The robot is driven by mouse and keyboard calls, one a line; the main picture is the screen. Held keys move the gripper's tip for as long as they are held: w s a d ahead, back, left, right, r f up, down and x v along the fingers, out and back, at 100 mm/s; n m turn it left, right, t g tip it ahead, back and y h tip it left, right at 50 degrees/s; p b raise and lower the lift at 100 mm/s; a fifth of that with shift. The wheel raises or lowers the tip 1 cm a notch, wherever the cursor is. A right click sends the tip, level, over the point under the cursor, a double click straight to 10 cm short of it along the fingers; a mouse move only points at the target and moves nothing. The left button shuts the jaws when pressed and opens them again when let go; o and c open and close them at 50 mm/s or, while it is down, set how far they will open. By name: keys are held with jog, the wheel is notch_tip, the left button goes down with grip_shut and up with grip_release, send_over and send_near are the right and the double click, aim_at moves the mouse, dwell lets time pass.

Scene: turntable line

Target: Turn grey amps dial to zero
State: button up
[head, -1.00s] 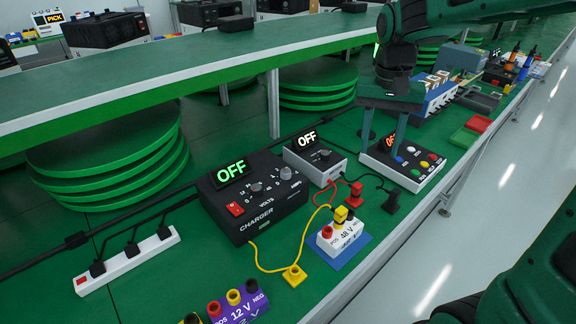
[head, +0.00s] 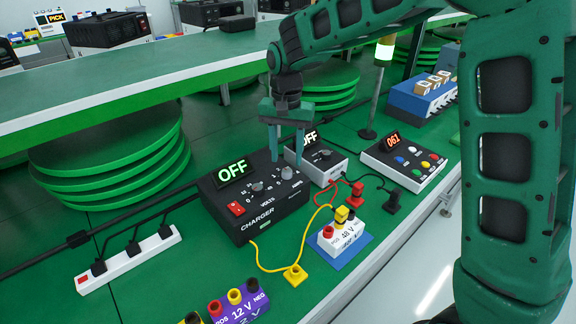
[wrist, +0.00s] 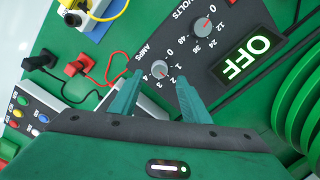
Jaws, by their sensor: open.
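The grey amps dial (head: 287,173) is on the top of the black charger (head: 246,222), at its right end in the head view. In the wrist view the amps dial (wrist: 159,71) sits among printed numbers, with AMPS beside it; its pointer direction is too small to read surely. My gripper (head: 287,161) is open over the right part of the charger. In the wrist view my gripper's fingertips (wrist: 160,79) appear on either side of the amps dial, not visibly touching it. The volts dial (wrist: 202,25) is close by. The charger display (head: 232,170) reads OFF.
A smaller grey-topped unit (head: 321,162) reading OFF stands close behind my gripper to the right. A 48 V battery (head: 342,234) sits on a blue mat in front, with yellow and red cables nearby. A push-button box (head: 408,160) and a signal lamp (head: 384,48) stand farther right.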

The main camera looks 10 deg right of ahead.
aim_at(287, 170)
jog(key=shift+f, duration=2.15)
jog(key=c, duration=1)
